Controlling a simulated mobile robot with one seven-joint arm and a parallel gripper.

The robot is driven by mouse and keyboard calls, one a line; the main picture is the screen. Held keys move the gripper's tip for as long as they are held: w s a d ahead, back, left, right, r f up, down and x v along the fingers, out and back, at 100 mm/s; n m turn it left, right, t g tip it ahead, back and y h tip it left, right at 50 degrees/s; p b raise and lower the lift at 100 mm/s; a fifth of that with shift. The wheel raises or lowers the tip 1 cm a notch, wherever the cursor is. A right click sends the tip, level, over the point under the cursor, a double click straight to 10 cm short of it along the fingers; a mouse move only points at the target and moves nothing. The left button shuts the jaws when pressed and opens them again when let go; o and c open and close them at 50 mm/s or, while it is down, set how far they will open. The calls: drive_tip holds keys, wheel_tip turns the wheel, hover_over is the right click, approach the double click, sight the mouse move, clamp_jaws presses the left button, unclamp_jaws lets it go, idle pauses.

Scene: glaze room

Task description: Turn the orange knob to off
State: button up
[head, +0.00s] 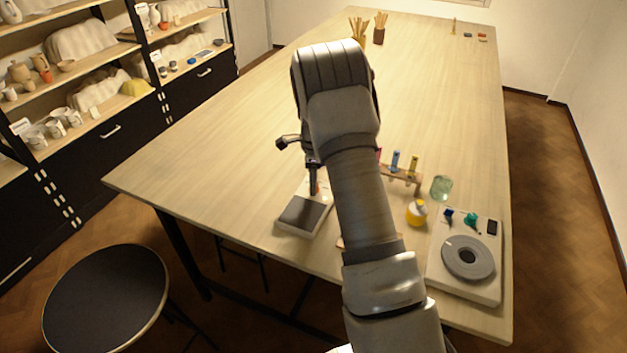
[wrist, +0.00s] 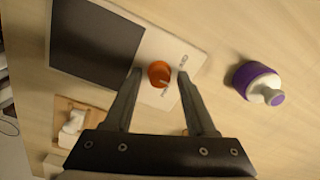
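The orange knob (wrist: 158,73) sits on the white rim of a flat device (wrist: 178,48) with a dark square plate. A pale line shows on the knob's lower edge; small lettering beside it is too blurred to read. In the head view, the device (head: 303,214) stands near the table's front edge, and a little of the knob shows beside the fingers. My gripper (wrist: 159,73) is open, with one finger on each side of the knob. A gap appears between the knob and each finger. In the head view, my arm hides much of this area.
A white bottle with a purple band (wrist: 256,82) stands right of the device, and a wooden piece with a white object (wrist: 76,118) lies lower left. A tube rack (head: 400,174), yellow bottle (head: 416,213), glass jar (head: 441,187) and white device with a grey disc (head: 467,258) stand to the right.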

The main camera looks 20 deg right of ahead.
clamp_jaws()
drive_tip(key=shift+n, duration=0.3)
drive_tip(key=shift+n+b, duration=0.8)
drive_tip(key=shift+n, duration=0.1)
drive_tip(key=n+b, duration=0.1)
drive_tip(key=n, duration=0.2)
drive_tip(key=shift+n, duration=0.3)
drive_tip(key=n+b, duration=0.2)
drive_tip(key=n, duration=0.4)
drive_tip(key=shift+r, duration=0.1)
drive_tip(key=shift+o, duration=0.8)
unclamp_jaws()
